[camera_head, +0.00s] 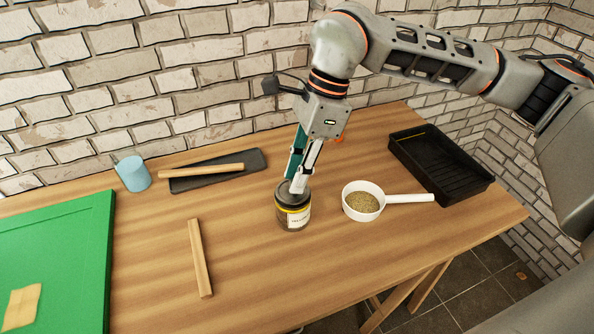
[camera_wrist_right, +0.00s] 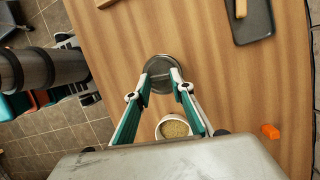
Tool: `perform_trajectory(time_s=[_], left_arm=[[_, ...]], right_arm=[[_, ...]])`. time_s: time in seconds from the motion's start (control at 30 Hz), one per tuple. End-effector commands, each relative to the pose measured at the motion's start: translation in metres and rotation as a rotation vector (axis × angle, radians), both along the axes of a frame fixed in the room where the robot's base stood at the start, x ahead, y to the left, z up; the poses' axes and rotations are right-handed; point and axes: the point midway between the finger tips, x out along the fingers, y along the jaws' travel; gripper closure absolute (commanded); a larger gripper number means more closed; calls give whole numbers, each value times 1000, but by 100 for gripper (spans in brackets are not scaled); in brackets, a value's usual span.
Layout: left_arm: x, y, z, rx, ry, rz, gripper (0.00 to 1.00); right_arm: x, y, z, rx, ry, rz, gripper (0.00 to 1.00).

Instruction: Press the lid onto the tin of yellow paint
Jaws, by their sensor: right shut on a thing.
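The tin of yellow paint (camera_head: 294,217) stands upright on the wooden table, with a pale label and a yellow band near its top. A dark grey round lid (camera_head: 283,194) is at the top of the tin; whether it is seated all the way down I cannot tell. My right gripper (camera_head: 298,187) points down at the lid from above. In the right wrist view, its two fingers (camera_wrist_right: 163,77) are closed on the raised middle part of the round lid (camera_wrist_right: 161,60). The fingers hide part of the lid. My left gripper is not in view.
A white pan (camera_head: 350,209) of grain-like stuff stands close right of the tin. A black tray (camera_head: 440,165) is at the right, a dark flat tray (camera_head: 190,182) with a stick behind left. A wooden stick (camera_head: 201,258), blue mug (camera_head: 133,173) and green board (camera_head: 60,260) lie left.

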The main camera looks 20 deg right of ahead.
Motion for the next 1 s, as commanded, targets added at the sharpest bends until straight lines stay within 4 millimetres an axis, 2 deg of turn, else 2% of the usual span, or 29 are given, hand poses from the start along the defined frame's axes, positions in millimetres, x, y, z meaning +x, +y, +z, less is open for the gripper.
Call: perform_trajectory(time_s=[0.3, 0.33, 0.4, 0.63, 0.67, 0.7, 0.73, 1.0], left_arm=[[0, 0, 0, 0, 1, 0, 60], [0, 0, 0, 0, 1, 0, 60], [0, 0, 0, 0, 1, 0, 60], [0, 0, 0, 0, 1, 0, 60], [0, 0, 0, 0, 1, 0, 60], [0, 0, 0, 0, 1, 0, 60], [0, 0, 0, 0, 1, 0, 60], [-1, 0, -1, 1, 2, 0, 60]], right_arm=[[0, 0, 0, 0, 1, 0, 93], [0, 0, 0, 0, 1, 0, 72], [0, 0, 0, 0, 1, 0, 58], [0, 0, 0, 0, 0, 0, 58], [0, 0, 0, 0, 0, 0, 55], [0, 0, 0, 0, 0, 0, 45], [0, 0, 0, 0, 0, 0, 41], [0, 0, 0, 0, 0, 0, 41]])
